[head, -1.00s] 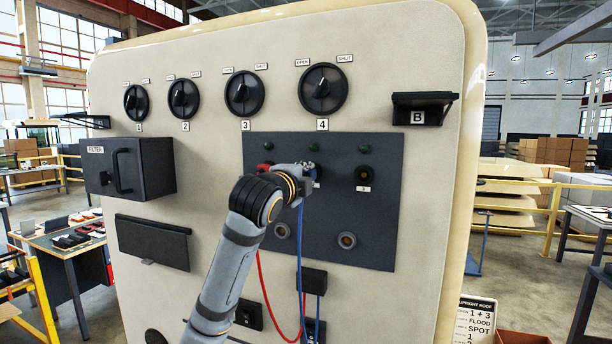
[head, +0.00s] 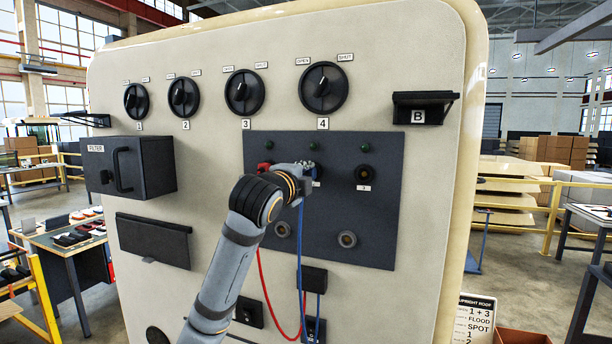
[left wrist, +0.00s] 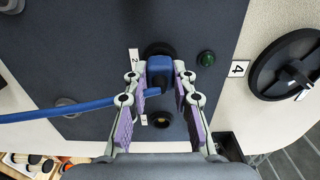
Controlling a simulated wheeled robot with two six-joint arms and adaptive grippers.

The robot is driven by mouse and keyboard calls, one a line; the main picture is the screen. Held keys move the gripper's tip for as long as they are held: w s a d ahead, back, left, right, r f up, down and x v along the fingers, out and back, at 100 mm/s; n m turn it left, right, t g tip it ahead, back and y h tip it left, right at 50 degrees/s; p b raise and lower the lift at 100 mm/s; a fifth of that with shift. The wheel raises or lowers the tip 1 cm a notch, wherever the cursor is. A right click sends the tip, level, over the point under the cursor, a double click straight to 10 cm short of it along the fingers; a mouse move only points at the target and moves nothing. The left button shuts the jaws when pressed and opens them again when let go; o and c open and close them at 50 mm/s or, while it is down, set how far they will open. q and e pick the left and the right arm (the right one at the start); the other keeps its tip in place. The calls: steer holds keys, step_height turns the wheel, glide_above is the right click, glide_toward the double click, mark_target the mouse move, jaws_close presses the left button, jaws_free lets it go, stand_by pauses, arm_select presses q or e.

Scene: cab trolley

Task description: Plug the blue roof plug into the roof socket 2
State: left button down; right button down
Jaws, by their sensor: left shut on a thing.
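My left gripper (head: 307,172) is at the dark panel (head: 372,215), in front of its middle upper socket. In the left wrist view its fingers are shut on the blue plug (left wrist: 160,73), whose blue cable (left wrist: 60,112) runs off left. The dark round roof socket 2 (left wrist: 158,48) shows just behind the plug, beside a label reading 2 (left wrist: 133,62). The plug overlaps the socket's edge in this view; I cannot tell whether it is seated. In the head view the gripper hides most of the plug and socket. My right gripper is out of view.
A red plug (head: 265,169) sits at the panel's left upper socket. The right upper socket (head: 363,174) is empty, with green lamps above the row. Red (head: 270,290) and blue (head: 303,235) cables hang below. Knobs including knob 4 (head: 323,87) and shelf B (head: 420,106) stick out above.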

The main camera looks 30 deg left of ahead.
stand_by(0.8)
arm_select(q)
steer(key=shift+w+a+p, duration=0.1)
steer(key=shift+w+p, duration=0.4)
steer(key=shift+p, duration=0.15)
steer(key=c, duration=1)
jaws_free()
steer(key=shift+s, duration=0.1)
steer(key=v, duration=0.7)
steer(key=shift+s, duration=0.1)
